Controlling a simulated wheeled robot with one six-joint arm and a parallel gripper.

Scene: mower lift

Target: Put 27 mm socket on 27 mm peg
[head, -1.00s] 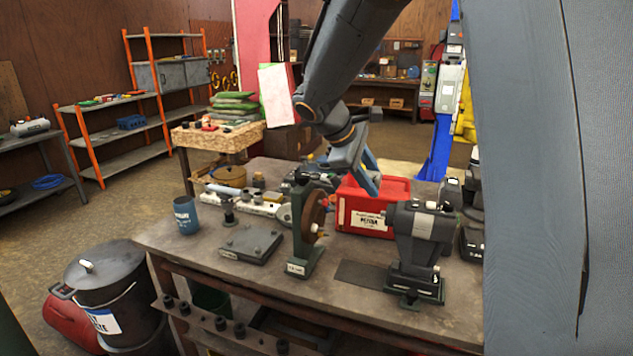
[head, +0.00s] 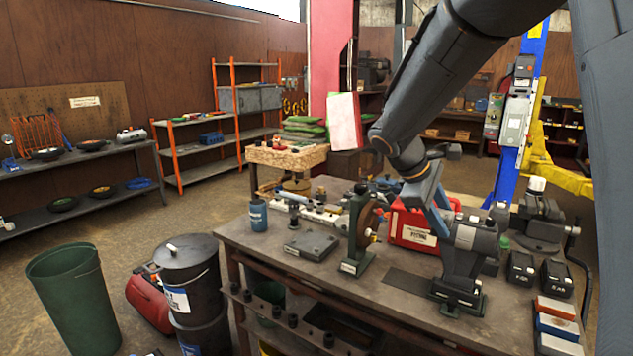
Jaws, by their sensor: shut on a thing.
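My gripper (head: 438,208) points down over the bench, just behind the grey bench machine (head: 472,238) and beside the red case (head: 412,228). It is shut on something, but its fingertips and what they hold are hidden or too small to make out. A dark rail (head: 285,324) along the bench's lower front carries several dark round pieces (head: 272,312). I cannot tell which are sockets and which are bare pegs, and no 27 mm mark is readable.
The bench (head: 345,290) also holds a green stand with a brown wheel (head: 358,232), a flat grey plate (head: 311,244) and a blue mug (head: 258,215). A black drum (head: 190,285) and a green bin (head: 75,295) stand left of it.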

